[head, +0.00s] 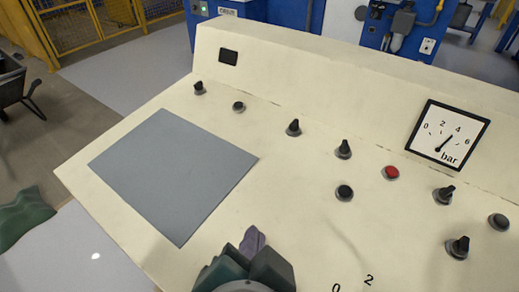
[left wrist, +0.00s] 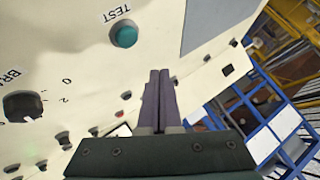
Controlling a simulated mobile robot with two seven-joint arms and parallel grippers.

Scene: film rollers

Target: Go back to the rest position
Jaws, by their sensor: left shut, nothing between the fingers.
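My left gripper (head: 254,236) shows at the bottom of the head view, over the near part of the cream control panel (head: 300,190). Its dark green body hides part of the panel there. In the left wrist view, the two purple fingers (left wrist: 159,80) lie side by side, shut and empty. They appear apart from the teal button (left wrist: 124,34) marked TEST. A black knob (left wrist: 22,105) with marks 0 and 2 is at the left of that view. My right gripper is in neither view.
The panel carries a grey flat plate (head: 172,175), several black knobs, a red button (head: 391,173) and a bar gauge (head: 447,135). A dark cart (head: 14,85) and yellow fencing (head: 95,28) stand beyond on the left. Blue machines are behind.

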